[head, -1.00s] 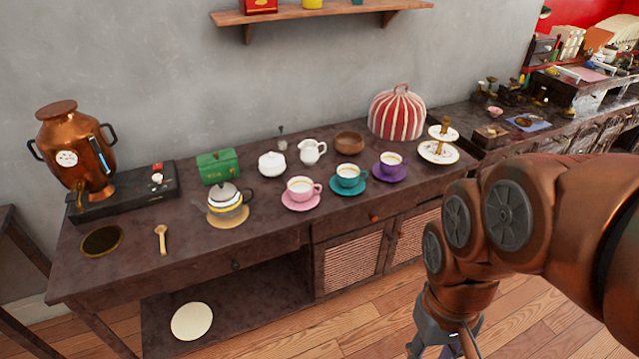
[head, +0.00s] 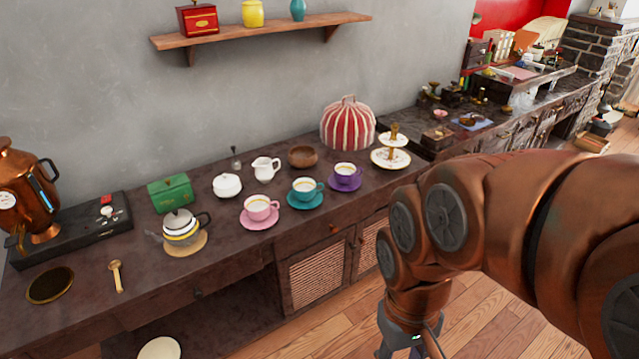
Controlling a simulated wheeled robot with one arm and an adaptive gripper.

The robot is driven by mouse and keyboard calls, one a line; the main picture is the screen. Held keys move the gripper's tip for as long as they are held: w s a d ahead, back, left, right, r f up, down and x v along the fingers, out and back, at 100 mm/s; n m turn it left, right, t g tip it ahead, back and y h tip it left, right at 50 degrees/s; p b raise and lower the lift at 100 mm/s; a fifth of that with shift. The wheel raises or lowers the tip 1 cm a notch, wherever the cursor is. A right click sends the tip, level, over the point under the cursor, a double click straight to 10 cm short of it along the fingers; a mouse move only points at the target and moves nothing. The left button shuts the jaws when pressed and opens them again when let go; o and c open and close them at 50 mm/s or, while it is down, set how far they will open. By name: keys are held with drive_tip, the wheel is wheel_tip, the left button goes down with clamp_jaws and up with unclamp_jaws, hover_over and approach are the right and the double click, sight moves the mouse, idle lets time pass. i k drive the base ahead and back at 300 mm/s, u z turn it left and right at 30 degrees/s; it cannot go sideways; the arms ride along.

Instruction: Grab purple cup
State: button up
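The purple cup (head: 345,171) stands upright on a purple saucer (head: 357,184) near the right end of the row of cups on the dark sideboard. Its inside looks pale. My gripper (head: 397,350) is at the bottom of the head view, in front of the sideboard and below its top. It is well apart from the purple cup. Only its upper part shows; its fingers are cut off by the frame edge, so I cannot see whether it is open or shut.
A teal cup (head: 304,188) stands just left of the purple one, and a pink cup (head: 259,208) further left. A tiered stand (head: 391,158) is close on the right. A striped tea cosy (head: 347,127) and a brown bowl (head: 302,156) are behind.

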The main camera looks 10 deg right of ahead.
sight(345, 173)
drive_tip(key=z, duration=1.3)
drive_tip(key=i, duration=1)
drive_tip(key=u, duration=2.6)
